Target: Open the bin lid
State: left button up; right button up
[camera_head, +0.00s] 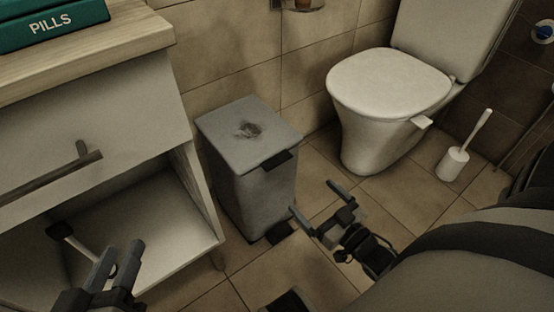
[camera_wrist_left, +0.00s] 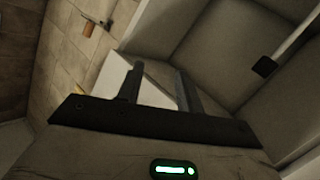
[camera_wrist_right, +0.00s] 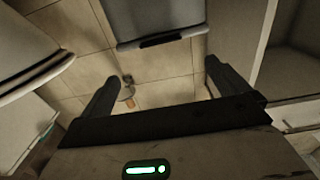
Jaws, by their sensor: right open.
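The grey bin (camera_head: 248,190) stands on the floor between the cabinet and the toilet. Its lid (camera_head: 225,128) is down, with a dark smudge on top and a dark tab (camera_head: 278,160) at the front edge. A dark pedal (camera_head: 280,232) shows at its base. My right gripper (camera_head: 312,198) is open and empty, to the right of the bin and apart from it. In the right wrist view part of the bin (camera_wrist_right: 155,18) shows at the top, beyond the fingers. My left gripper (camera_head: 121,250) is open and empty, in front of the cabinet.
The cabinet (camera_head: 90,125) with an open lower space is on the left, a green pill box (camera_head: 50,25) on its top. The toilet (camera_head: 388,85) and a toilet brush (camera_head: 455,160) are on the right. Tiled floor between bin and toilet is clear.

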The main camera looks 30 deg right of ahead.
pick_arm(q)
jog(key=shift+w+d+r+n+t+h+b, duration=0.2)
jog(key=shift+r+t+h+b, duration=0.3)
jog(key=shift+b, duration=0.5)
jog(key=shift+w+d+r+n+t+h+b, duration=0.1)
jog(key=shift+d+r+n+t+h+b, duration=0.2)
jog(key=shift+r+b, duration=0.5)
pick_arm(e)
jog(key=w+a, duration=0.1)
jog(key=w, duration=1.2)
jog(key=shift+w, duration=0.35)
